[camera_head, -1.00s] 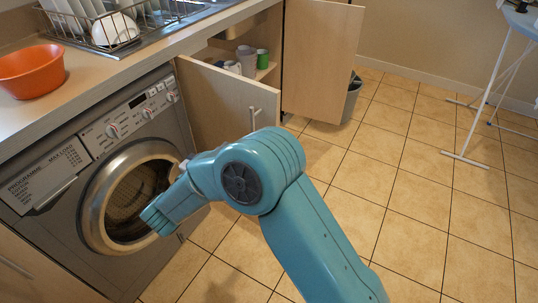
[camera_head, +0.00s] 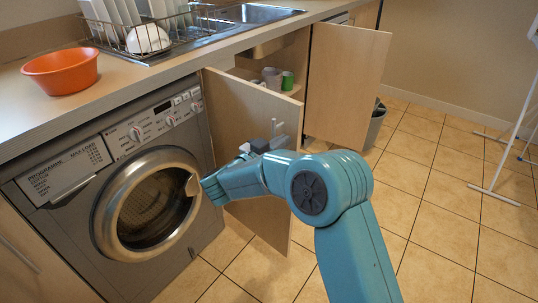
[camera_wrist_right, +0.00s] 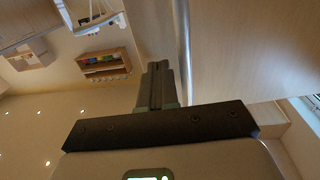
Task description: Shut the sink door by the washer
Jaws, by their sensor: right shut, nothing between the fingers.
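The sink door by the washer (camera_head: 238,108) is a pale wooden panel standing open beside the washer (camera_head: 150,205), with a thin bar handle (camera_head: 274,127) on its face. My right gripper (camera_head: 267,144) is in front of this door, close to the handle, partly hidden by my teal arm. I cannot tell whether it touches. In the right wrist view its dark fingers (camera_wrist_right: 160,85) are together and empty. A wooden panel (camera_wrist_right: 250,45), likely this door, fills the upper right there, with a metal bar (camera_wrist_right: 184,45) beside the fingertips. My left gripper is not in view.
The second sink door (camera_head: 345,85) also stands open. Cups (camera_head: 272,78) and a green cup (camera_head: 288,81) are inside the cupboard. A bin (camera_head: 375,125) stands behind the second door. An orange bowl (camera_head: 60,72) is on the counter.

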